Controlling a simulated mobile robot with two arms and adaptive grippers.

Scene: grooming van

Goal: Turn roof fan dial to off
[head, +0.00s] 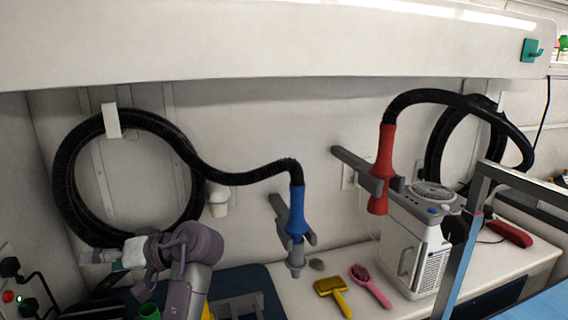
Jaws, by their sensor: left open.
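I cannot make out a roof fan dial for certain. At the lower left edge, a pale wall panel (7,282) carries a small red round part (8,297), a small green part and black plug-like pieces (10,267) with a cable. The picture edge cuts this panel off, and no dial marking is readable. My left gripper (93,256) is at the end of the purple-jointed arm at the lower left. It points left towards the panel, apart from it in the picture. It is open, with nothing seen between its fingers. My right gripper is not in view.
A black hose coil (65,185) hangs behind my left gripper and ends in a blue nozzle (297,210). A red nozzle (386,155) hangs at right above a white machine (405,240). Yellow (331,288) and pink (362,275) brushes lie on the counter (300,297).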

